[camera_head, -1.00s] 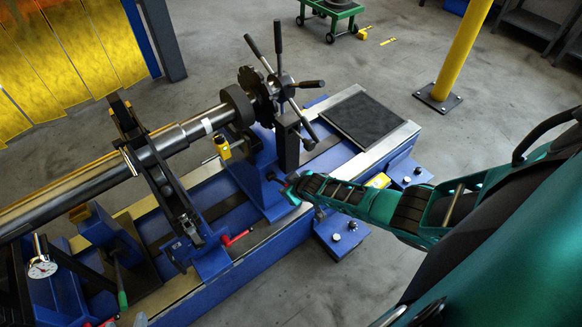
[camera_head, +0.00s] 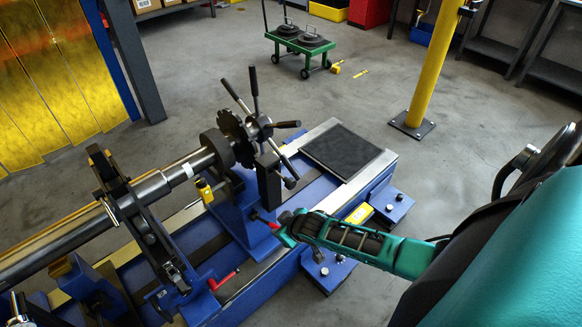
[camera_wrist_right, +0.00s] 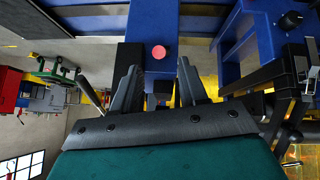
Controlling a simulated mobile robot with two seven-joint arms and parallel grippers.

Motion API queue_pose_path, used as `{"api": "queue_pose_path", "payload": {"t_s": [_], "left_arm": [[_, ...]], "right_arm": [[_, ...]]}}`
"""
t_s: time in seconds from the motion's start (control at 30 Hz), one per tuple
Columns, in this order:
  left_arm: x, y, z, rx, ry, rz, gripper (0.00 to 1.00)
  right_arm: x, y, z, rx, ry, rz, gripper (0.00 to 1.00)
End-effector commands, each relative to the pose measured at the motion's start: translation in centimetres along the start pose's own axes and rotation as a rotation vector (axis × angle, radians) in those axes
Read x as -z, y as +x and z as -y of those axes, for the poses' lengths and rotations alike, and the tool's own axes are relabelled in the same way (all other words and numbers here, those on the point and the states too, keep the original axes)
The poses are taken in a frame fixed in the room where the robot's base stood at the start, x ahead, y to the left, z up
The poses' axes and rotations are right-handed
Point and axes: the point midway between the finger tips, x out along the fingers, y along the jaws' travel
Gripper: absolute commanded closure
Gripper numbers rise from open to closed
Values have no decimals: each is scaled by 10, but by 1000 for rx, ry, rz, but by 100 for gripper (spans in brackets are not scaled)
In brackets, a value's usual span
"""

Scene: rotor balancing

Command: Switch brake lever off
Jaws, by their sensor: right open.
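A short red-tipped lever (camera_head: 264,219) sticks out from the side of the blue headstock pedestal (camera_head: 226,213); I take it to be the brake lever. In the right wrist view its round red end (camera_wrist_right: 159,52) shows ahead, between the fingertips in the picture. My right gripper (camera_head: 284,230) is at the lever's outer end, reaching in from the right. Its fingers are spread in the right wrist view (camera_wrist_right: 158,70). Whether they touch the lever cannot be told. My left gripper is not in view.
A second red handle (camera_head: 223,281) is lower on the blue machine bed. A black spoked handwheel (camera_head: 262,122) and long shaft (camera_head: 85,224) are above the bed. A yellow post (camera_head: 432,70) and green cart (camera_head: 300,45) stand behind on open floor.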

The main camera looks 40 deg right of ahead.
Motion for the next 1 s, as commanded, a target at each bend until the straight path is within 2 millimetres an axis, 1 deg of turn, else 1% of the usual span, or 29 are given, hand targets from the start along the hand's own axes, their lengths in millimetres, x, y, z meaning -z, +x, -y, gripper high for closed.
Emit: {"api": "queue_pose_path", "payload": {"t_s": [0.03,0.2,0.43,0.6,1.0], "left_arm": [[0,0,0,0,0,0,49],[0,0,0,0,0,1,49],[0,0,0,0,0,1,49],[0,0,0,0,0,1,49],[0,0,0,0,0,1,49]], "right_arm": [[0,-8,0,1,-1,-1,57],[0,-29,0,1,0,0,57],[0,-50,0,0,1,0,57],[0,-56,0,0,1,0,57],[0,-56,0,0,1,0,57]]}}
